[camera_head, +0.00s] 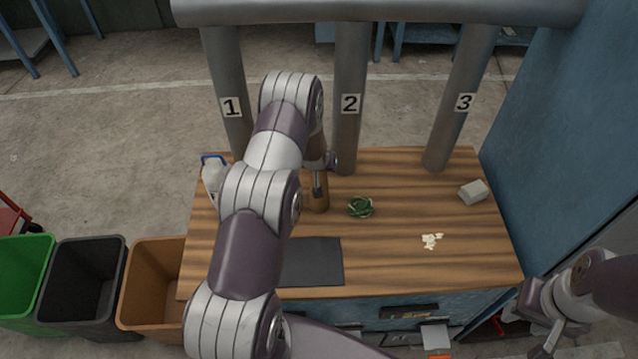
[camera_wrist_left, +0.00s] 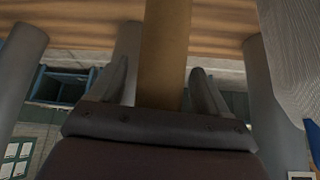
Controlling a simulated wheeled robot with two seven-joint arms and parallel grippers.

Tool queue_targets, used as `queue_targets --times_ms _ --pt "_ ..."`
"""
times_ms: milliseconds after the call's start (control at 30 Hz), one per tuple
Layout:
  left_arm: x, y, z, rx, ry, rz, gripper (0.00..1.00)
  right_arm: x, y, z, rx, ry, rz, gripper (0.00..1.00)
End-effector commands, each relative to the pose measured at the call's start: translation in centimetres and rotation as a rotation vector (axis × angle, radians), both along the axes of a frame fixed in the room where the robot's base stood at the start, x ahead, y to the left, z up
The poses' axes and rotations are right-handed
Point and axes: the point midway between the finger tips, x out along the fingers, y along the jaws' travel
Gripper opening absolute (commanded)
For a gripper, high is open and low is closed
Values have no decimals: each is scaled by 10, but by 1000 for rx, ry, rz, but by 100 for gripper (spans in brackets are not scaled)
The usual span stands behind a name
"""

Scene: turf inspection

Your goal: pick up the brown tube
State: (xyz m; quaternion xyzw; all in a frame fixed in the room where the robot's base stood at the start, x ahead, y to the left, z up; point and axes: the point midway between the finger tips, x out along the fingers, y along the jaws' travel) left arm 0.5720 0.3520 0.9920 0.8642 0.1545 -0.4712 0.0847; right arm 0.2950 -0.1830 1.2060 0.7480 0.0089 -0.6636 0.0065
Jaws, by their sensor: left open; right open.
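The brown tube (camera_head: 320,203) stands on the wooden table near its back, partly hidden by my left arm in the head view. In the left wrist view, the brown tube (camera_wrist_left: 165,50) runs between the two fingers of my left gripper (camera_wrist_left: 160,82). Those fingers are apart, with a visible gap on both sides of the tube. In the head view my left gripper (camera_head: 318,186) is small and mostly covered by its own arm. My right gripper (camera_head: 552,338) is open and empty beyond the table's front right corner.
A green coiled item (camera_head: 360,207) lies just right of the tube. White bits (camera_head: 432,241), a pale block (camera_head: 473,192), a dark mat (camera_head: 315,262) and a white bottle (camera_head: 213,175) are also on the table. Numbered grey pipes (camera_head: 348,125) stand behind. Bins (camera_head: 85,280) stand left.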

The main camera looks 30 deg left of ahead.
Motion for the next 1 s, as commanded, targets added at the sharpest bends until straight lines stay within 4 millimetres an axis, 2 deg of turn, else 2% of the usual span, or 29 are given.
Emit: queue_targets --times_ms 167,300,367,400,633,767,933,1000 --pt "0 0 -1 0 0 0 77 0 0 -1 0 1 0 43" --pt "0 0 0 0 0 0 31 0 0 -1 0 0 0 43" --pt "0 0 0 1 0 -1 12 0 0 -1 0 0 0 43" --pt "0 0 0 1 0 -1 6 0 0 -1 0 0 0 43" --pt "0 0 1 1 0 -1 5 0 0 -2 0 0 0 43" --pt "1 0 8 1 -2 -1 5 0 0 -8 0 0 0 43" --pt "1 0 38 1 -6 0 5 0 0 -24 0 0 0 43" --pt "0 -18 52 -1 -2 -5 5 0 0 -17 0 1 0 43"
